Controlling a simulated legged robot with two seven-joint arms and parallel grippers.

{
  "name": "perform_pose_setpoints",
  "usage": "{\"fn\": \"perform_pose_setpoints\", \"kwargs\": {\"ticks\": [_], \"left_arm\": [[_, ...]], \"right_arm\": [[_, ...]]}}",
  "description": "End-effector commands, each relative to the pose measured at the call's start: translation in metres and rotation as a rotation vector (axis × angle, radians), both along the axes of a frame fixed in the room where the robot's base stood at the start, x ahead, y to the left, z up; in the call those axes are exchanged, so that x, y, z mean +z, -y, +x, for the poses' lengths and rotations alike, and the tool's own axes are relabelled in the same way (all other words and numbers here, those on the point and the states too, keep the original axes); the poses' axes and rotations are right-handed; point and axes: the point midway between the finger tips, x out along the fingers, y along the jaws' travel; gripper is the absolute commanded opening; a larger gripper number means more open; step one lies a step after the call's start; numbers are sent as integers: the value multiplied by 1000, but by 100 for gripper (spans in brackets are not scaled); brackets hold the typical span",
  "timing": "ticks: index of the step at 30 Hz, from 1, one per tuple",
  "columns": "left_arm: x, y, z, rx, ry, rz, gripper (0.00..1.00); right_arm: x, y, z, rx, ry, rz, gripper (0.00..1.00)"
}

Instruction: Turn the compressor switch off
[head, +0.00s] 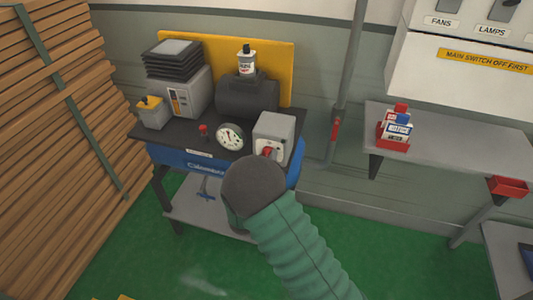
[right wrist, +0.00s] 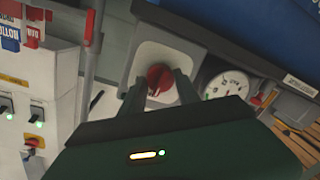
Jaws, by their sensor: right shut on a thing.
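The compressor's switch is a red rotary knob (right wrist: 158,76) on a light grey box (head: 285,128) at the right end of the compressor bench. The knob also shows in the head view (head: 267,152), partly hidden by my arm. My right gripper (right wrist: 161,88) is shut on the knob, with one dark finger on each side of it. In the head view, my round dark wrist covers the fingers. The blue compressor tank (head: 190,161) lies under the dark bench top. My left gripper is in neither view.
A round gauge (head: 230,137) and a small red knob (head: 203,130) sit left of the switch box. Stacked planks (head: 50,130) stand at left.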

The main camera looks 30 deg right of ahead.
Motion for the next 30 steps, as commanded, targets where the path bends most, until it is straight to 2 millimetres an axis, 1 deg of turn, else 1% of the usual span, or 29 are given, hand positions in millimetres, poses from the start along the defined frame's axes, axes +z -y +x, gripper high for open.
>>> {"fn": "perform_pose_setpoints", "kwargs": {"ticks": [1, 6, 22, 23, 27, 30], "left_arm": [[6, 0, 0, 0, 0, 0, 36], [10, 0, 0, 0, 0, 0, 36], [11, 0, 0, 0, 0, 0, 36], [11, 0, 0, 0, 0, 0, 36], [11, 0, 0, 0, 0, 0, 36], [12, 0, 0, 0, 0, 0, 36]], "right_arm": [[3, -2, 1, 6, -14, -12, 0], [2, -2, 2, 6, -51, -45, 0], [0, -2, 2, 6, -68, -60, 0], [0, -2, 2, 6, -68, -60, 42], [0, -2, 2, 5, -68, -59, 60], [0, -1, 1, 4, -68, -59, 60]]}}
